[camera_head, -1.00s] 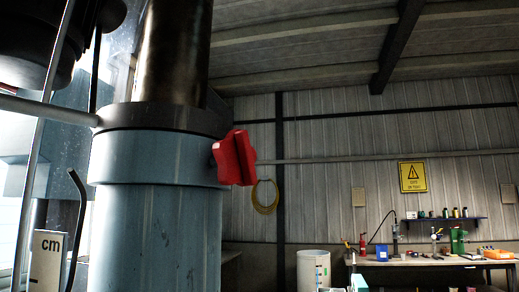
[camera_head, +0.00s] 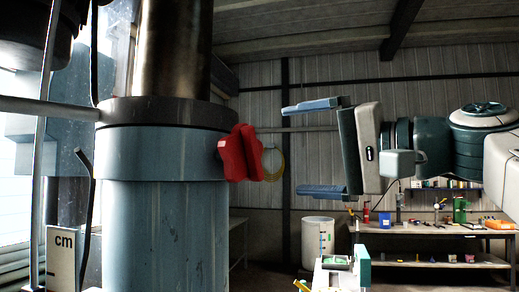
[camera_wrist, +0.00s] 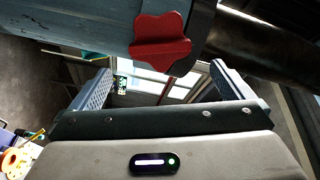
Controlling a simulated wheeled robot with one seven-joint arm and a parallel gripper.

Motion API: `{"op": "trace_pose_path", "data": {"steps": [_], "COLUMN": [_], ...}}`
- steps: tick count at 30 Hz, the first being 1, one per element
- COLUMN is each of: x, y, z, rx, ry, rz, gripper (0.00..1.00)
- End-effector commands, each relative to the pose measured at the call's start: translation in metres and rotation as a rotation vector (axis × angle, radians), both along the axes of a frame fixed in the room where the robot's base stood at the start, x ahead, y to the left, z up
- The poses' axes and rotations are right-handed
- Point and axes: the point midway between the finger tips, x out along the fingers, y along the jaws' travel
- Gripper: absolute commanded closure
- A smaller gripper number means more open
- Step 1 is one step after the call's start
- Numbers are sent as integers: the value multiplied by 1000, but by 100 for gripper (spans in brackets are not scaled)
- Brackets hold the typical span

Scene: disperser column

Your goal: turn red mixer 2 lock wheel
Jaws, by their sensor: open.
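The red lock wheel (camera_head: 240,153) is a lobed knob on the right side of the blue-grey column (camera_head: 165,225), just below its dark collar. In the wrist view the red wheel (camera_wrist: 160,40) shows ahead of the fingers, near the top centre. My gripper (camera_head: 312,148) is to the right of the wheel in the head view, its two fingers pointing left, one above the other. It is open and empty, with a gap between the fingertips and the wheel. In the wrist view my gripper (camera_wrist: 160,80) has its fingers wide apart at left and right.
A dark shaft (camera_head: 172,48) rises from the column's top. A grey rod (camera_head: 50,110) and a cm scale (camera_head: 61,262) are at the left. A workbench (camera_head: 440,235) and a white barrel (camera_head: 318,240) stand at the back right. Open air lies between gripper and wheel.

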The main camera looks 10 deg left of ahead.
Motion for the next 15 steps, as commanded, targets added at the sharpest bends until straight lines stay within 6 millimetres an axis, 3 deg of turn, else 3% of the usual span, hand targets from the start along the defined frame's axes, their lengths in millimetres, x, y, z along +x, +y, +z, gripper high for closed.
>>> {"op": "trace_pose_path", "data": {"steps": [9,15], "x": [27,38], "y": [62,83], "z": [2,1], "rx": [-1,-2], "ry": [3,1], "rz": [2,-1], "gripper": [0,0]}}
